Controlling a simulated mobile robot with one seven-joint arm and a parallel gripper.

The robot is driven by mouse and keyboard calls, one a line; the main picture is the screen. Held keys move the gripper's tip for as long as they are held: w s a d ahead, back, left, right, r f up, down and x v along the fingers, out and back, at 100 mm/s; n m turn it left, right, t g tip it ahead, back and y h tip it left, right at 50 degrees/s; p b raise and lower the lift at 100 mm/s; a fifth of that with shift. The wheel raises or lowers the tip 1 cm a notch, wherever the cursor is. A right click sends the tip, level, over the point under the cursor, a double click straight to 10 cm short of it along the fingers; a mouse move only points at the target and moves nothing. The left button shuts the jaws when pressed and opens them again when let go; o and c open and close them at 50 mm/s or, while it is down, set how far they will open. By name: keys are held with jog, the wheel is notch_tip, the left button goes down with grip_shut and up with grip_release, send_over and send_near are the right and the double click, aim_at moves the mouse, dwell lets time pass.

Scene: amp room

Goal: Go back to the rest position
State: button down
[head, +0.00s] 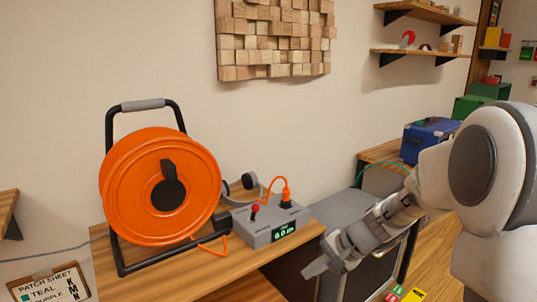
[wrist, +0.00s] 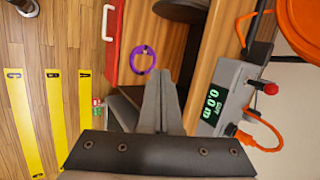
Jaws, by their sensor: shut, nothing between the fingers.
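My gripper (head: 313,266) is shut and empty in the head view, held in front of the wooden bench at its right end. Its two fingers lie together in the wrist view (wrist: 160,85), pointing up the picture. The grey control box (head: 265,220) with a lit display, a red-tipped lever and an orange cable stands on the bench, apart from my gripper. It also shows to the right of the fingers in the wrist view (wrist: 232,95).
An orange cable reel (head: 160,185) stands on the wooden bench (head: 160,268), with headphones (head: 240,188) behind. A blue case (head: 430,140) sits on another table at right. The wrist view shows a purple ring (wrist: 143,60) and yellow floor strips (wrist: 58,120).

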jog(key=s+d+r+n+t+h, duration=0.1)
jog(key=s+r+n+h, duration=0.15)
jog(key=s+r, duration=0.4)
jog(key=s+d+r+n+t+h, duration=0.1)
jog(key=s+d+r+n+h, duration=0.15)
jog(key=s, duration=0.65)
jog(key=s+d+r+n+h, duration=0.1)
jog(key=s+r+n, duration=0.35)
jog(key=s, duration=0.35)
notch_tip(320, 180, up, 19)
jog(key=p, duration=1.9)
jog(key=shift+w+a+m, duration=0.15)
jog(key=shift+a+m, duration=0.15)
jog(key=shift+m, duration=0.05)
